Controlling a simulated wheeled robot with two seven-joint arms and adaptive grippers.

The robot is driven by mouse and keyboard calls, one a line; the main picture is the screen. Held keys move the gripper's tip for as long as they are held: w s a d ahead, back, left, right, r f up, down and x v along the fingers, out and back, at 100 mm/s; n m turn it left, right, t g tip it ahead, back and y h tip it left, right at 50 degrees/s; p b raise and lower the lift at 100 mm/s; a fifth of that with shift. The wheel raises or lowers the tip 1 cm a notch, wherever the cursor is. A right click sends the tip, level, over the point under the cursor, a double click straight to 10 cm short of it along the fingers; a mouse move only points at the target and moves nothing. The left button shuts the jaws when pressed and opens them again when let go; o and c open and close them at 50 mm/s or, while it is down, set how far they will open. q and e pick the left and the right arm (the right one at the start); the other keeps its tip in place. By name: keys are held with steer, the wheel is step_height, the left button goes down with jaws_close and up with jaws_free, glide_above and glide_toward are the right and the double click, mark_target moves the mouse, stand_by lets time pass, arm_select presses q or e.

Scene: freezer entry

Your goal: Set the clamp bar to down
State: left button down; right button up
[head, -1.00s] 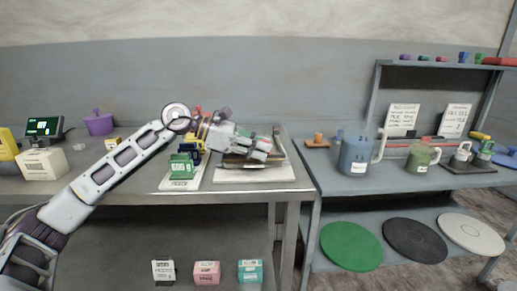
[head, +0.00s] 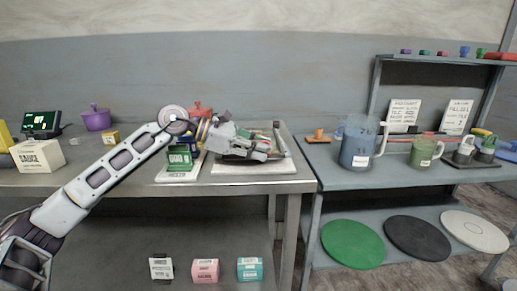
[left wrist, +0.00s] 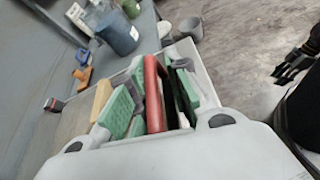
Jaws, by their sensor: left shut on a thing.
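My left gripper (head: 266,150) is low over a pale board (head: 285,165) near the right end of the left bench in the head view. In the left wrist view its green-padded fingers (left wrist: 152,105) are shut on a red bar (left wrist: 153,90), which looks like the clamp bar. The gripper hides most of the clamp in the head view, so the bar's exact angle is hard to tell. A dark multi-fingered hand, probably my right gripper (left wrist: 292,66), shows at the right edge of the left wrist view; its opening is unclear.
A green box (head: 180,157) stands on a white card just left of my gripper. A red pot (head: 199,112) is behind. A blue jug (head: 357,146) and a green mug (head: 423,151) stand on the right bench. A narrow gap separates the benches.

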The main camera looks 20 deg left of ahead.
arm_select(q)
steer(key=shift+w+a, duration=0.2)
steer(key=shift+a, duration=0.05)
steer(key=c, duration=1.7)
jaws_free()
steer(key=shift+o, duration=0.9)
steer(key=shift+w+f, duration=0.15)
steer(key=shift+s, duration=0.2)
steer(key=shift+v, duration=4.2)
steer(key=shift+s+a+r, duration=0.2)
steer(key=shift+s+a, duration=0.05)
steer(key=shift+a, duration=0.2)
steer(key=shift+v, duration=1)
steer(key=shift+a+r, duration=0.1)
steer(key=shift+a, duration=0.05)
